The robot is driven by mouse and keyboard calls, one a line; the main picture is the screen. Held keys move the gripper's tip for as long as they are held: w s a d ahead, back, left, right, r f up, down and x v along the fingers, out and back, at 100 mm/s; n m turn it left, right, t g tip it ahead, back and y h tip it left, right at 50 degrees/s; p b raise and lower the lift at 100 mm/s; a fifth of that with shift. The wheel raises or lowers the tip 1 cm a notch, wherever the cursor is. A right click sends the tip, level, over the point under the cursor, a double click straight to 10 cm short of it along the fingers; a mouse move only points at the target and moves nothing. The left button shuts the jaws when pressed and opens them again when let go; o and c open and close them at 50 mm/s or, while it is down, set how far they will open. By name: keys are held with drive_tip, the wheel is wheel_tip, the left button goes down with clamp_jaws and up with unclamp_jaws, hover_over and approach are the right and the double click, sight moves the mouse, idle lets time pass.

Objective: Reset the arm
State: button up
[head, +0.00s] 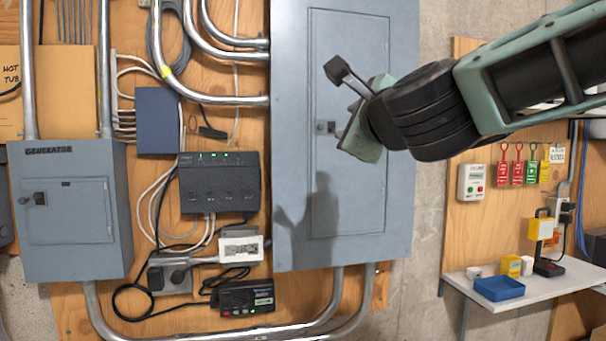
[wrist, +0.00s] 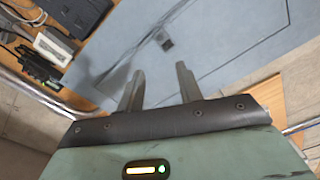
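My gripper (head: 345,76) is at the end of my arm, which reaches in from the upper right in the head view. It is in front of the large grey electrical panel (head: 352,215), and my arm hides part of the panel door. In the wrist view my gripper (wrist: 158,84) has its two fingers apart with nothing between them. The grey panel (wrist: 235,60) lies beyond the fingertips, with its dark latch (wrist: 167,44) just past them. The latch also shows in the head view (head: 325,127), below the gripper. No contact with the panel is visible.
A grey generator box (head: 68,255) and a black network unit (head: 219,182) are mounted at left among conduits and cables. At right, a shelf (head: 530,292) holds a blue tray (head: 499,289) and small yellow items. Red and green tags (head: 517,170) hang above it.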

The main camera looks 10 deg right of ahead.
drive_tip(key=s+a+f+n+g+y+b, duration=0.1)
drive_tip(key=s+a+f+n+g+y, duration=0.25)
drive_tip(key=a+f+n, duration=0.5)
drive_tip(key=s+a+f+n+g+y, duration=0.3)
drive_tip(key=s+a+f+n+g, duration=0.2)
drive_tip(key=f+n, duration=0.55)
drive_tip(key=s+d+f+n+g+h, duration=0.2)
drive_tip(key=s+d+f+n+g, duration=0.2)
drive_tip(key=s+f, duration=0.5)
drive_tip(key=s+d+f+n+g+h+b, duration=0.1)
drive_tip(key=s+d+f+n+g+h, duration=0.2)
drive_tip(key=s+f+n, duration=0.5)
wheel_tip(320, 180, down, 4)
drive_tip(key=shift+s+d+r+g, duration=0.2)
drive_tip(key=shift+s+d+g, duration=0.3)
drive_tip(key=shift+s+g, duration=0.55)
drive_tip(key=shift+w+a+h, duration=0.1)
drive_tip(key=shift+w+h, duration=0.15)
